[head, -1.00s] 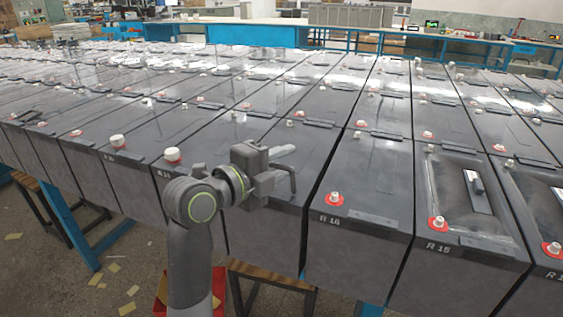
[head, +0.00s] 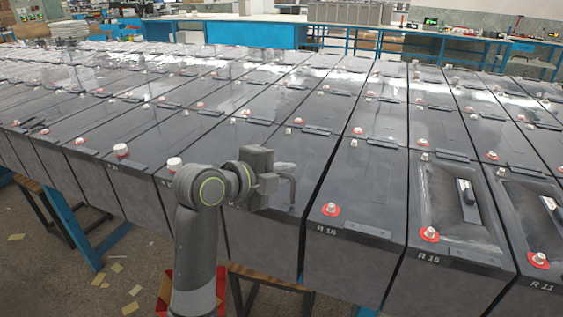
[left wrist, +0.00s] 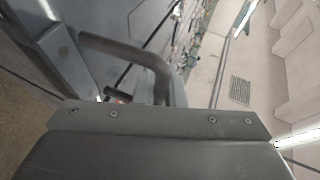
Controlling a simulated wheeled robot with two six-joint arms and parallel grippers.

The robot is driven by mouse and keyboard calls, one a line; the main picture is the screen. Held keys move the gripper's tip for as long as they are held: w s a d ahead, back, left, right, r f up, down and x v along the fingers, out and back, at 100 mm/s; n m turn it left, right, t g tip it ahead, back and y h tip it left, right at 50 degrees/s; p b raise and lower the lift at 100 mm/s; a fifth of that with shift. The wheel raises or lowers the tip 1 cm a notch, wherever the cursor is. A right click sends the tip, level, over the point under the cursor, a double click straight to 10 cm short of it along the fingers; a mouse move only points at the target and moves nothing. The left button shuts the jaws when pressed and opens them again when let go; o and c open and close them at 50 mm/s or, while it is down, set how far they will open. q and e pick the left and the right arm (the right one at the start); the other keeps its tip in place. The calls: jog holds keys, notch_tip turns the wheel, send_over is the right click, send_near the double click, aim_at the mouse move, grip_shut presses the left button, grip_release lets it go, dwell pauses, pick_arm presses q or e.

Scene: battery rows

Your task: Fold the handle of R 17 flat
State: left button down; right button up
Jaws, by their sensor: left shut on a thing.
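The battery R 17 (head: 270,226) stands just left of R 16 (head: 355,180); my left arm and gripper cover part of its front end, and I cannot read its label. Its handle (head: 292,192) is a dark bent bar standing up from the lid. In the left wrist view the handle (left wrist: 125,49) shows as a bent bar ahead of the gripper body. My left gripper (head: 283,181) is at the handle, just above the front of the lid, and is shut on it. The grip itself is partly hidden. My right gripper is not in view.
Long rows of dark batteries fill the table on all sides. R 15 (head: 465,255) stands to the right, its handle (head: 467,200) lying in its lid recess. White-capped and red-ringed terminals (head: 331,209) stick up near the front edges. A red bin (head: 166,288) stands below.

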pick_arm(q)
jog(key=w+g+y+p, duration=0.1)
jog(key=g+p, duration=0.1)
jog(key=p, duration=0.1)
jog(key=shift+w+d+n+p, duration=0.15)
jog(key=shift+d+n+p, duration=0.05)
jog(key=shift+n+p, duration=0.2)
jog(key=shift+w+d+f+g+y+p, duration=0.1)
jog(key=shift+w+f+g+y+p, duration=0.2)
jog(key=shift+f+g+y+p, duration=0.35)
jog(key=shift+r, duration=0.15)
jog(key=c, duration=1.5)
grip_release()
jog(key=v, duration=1.7)
jog(key=shift+a, duration=0.35)
